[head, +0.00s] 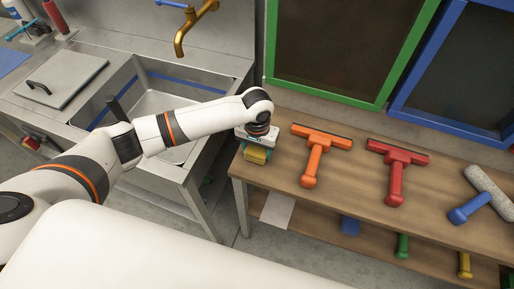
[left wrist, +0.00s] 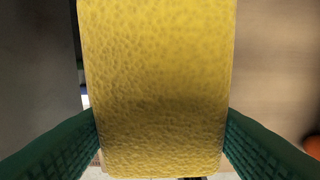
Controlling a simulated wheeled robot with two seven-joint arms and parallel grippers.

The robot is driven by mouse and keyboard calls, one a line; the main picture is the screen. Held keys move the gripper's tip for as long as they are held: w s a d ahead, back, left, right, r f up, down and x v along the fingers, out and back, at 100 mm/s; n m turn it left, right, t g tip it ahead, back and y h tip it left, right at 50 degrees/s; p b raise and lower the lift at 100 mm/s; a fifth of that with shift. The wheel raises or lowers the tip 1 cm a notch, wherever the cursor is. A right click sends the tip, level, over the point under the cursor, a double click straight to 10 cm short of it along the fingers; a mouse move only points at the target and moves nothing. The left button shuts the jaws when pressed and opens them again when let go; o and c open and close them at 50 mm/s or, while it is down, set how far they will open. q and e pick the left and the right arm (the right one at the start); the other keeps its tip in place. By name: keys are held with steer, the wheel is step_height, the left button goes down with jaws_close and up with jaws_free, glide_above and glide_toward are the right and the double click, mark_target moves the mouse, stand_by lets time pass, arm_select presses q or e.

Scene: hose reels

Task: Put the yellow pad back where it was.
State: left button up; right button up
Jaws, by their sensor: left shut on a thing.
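The yellow pad (head: 255,156) is a sponge-like block at the left end of the wooden bench (head: 349,170). It fills the middle of the left wrist view (left wrist: 157,85). My left gripper (head: 256,148) comes down over it from above, and its green fingers press on both sides of the pad. In the head view the gripper body hides part of the pad. I cannot tell whether the pad touches the bench top. My right gripper is not in view.
On the bench lie an orange squeegee (head: 314,155), a red squeegee (head: 396,170) and a blue-handled roller (head: 484,194). A metal sink (head: 150,105) with a brass tap (head: 190,28) is to the left. Green and blue frames stand behind. A lower shelf holds coloured tools.

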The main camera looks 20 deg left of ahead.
mark_target(257, 148)
arm_select(q)
steer(key=shift+f, duration=0.1)
steer(key=o, duration=0.9)
steer(key=shift+o, duration=0.2)
step_height(257, 148, up, 12)
steer(key=shift+r, duration=0.2)
steer(key=shift+f, duration=0.1)
